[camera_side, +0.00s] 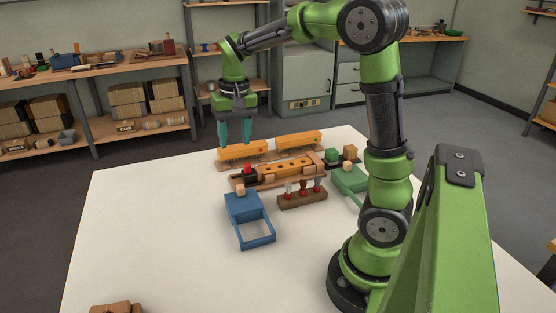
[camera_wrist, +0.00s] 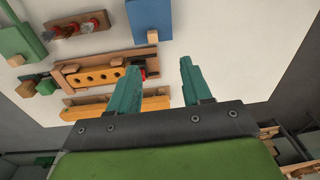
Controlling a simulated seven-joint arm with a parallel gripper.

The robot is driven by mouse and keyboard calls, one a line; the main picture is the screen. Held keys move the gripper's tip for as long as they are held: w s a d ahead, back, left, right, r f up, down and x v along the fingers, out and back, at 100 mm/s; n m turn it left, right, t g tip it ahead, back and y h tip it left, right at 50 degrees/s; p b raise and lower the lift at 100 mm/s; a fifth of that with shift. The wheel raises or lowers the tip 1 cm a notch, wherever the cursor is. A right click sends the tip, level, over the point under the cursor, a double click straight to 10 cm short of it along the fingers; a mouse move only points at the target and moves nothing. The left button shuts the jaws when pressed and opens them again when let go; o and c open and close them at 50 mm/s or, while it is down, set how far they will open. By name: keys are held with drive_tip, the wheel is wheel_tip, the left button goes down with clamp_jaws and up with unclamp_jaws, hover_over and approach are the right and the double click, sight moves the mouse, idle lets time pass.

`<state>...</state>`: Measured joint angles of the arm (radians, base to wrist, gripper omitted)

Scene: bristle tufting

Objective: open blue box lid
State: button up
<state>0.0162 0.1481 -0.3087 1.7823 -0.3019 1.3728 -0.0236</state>
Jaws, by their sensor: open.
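The blue box (camera_side: 243,206) sits on the white table, left of centre, with a flat blue top and an open blue frame (camera_side: 257,237) extending toward the front. A small tan block (camera_side: 240,189), like a handle, stands at its back edge. The wrist view shows the blue box (camera_wrist: 150,16) at the top with the tan block (camera_wrist: 152,36) below it. My gripper (camera_side: 235,143) is open and empty, pointing down, behind the blue box near the left orange bar (camera_side: 242,152). The wrist view shows my gripper's parted teal fingers (camera_wrist: 160,66). The box's inside is hidden.
A green box (camera_side: 350,180) is farther right, and a second orange bar (camera_side: 299,139) behind. The table's left side is clear.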

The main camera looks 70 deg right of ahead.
sight(240, 186)
drive_tip(key=shift+m+g, duration=0.4)
drive_tip(key=f, duration=0.5)
drive_tip(key=d+f, duration=0.1)
drive_tip(key=f, duration=0.9)
drive_tip(key=shift+w+d+f, duration=0.2)
drive_tip(key=shift+w+d, duration=0.05)
drive_tip(key=shift+w, duration=0.05)
drive_tip(key=shift+c, duration=0.3)
clamp_jaws()
